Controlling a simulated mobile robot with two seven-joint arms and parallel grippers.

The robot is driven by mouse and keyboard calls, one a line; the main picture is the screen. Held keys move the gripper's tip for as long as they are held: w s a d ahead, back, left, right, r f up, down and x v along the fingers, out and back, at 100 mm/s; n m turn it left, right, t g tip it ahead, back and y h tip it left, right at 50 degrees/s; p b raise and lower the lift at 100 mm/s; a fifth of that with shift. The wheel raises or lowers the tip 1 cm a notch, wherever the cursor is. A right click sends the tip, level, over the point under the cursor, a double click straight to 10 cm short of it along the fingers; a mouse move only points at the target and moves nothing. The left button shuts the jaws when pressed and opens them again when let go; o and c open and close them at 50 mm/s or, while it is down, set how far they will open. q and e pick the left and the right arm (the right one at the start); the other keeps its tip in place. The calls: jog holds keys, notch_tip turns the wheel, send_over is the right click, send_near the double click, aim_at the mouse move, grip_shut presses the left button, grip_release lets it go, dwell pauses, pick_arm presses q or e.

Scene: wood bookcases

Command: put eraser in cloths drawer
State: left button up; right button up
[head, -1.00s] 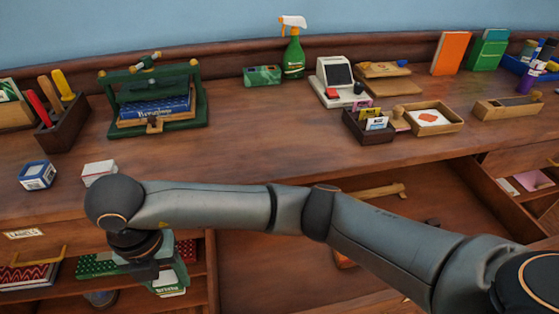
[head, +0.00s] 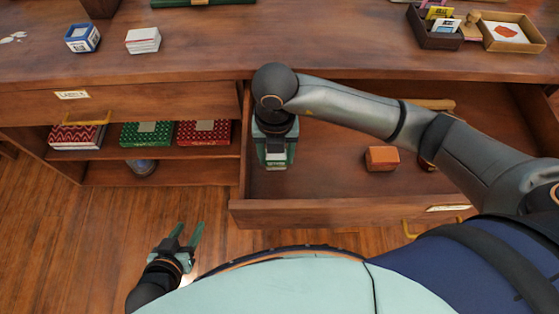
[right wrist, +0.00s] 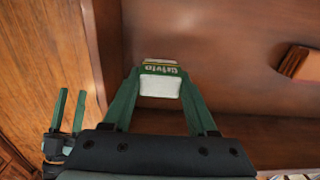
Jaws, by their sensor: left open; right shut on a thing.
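The eraser (right wrist: 161,85) is a small white block with a green printed sleeve, between the green fingers of my right gripper (right wrist: 160,78). In the head view my right gripper (head: 275,158) points down over the left end of an open wooden drawer (head: 330,212). The label on this drawer's front is too small to read. The eraser appears to be inside the drawer's outline; I cannot tell whether it touches the floor. My left gripper (head: 183,245) is open and empty, low in front of the bookcase. It also shows in the right wrist view (right wrist: 68,112).
An orange-brown block (head: 382,158) lies in the drawer, partly beside my arm. A closed labelled drawer (head: 150,100) is to the left, above a shelf with green and red boxes (head: 204,132). Small boxes (head: 143,40) and trays (head: 513,32) stand on the top.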

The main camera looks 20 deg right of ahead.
aim_at(280, 162)
jog(key=f, duration=0.3)
jog(key=shift+s+d+f+b, duration=0.1)
jog(key=shift+d+f+b, duration=0.1)
jog(key=shift+d+b, duration=0.2)
jog(key=shift+f, duration=0.2)
jog(key=shift+f, duration=0.2)
jog(key=o, duration=1.4)
jog(key=shift+c, duration=0.2)
jog(key=shift+r, duration=0.5)
notch_tip(280, 162, up, 11)
jog(key=shift+r+p, duration=0.2)
jog(key=shift+p, duration=1)
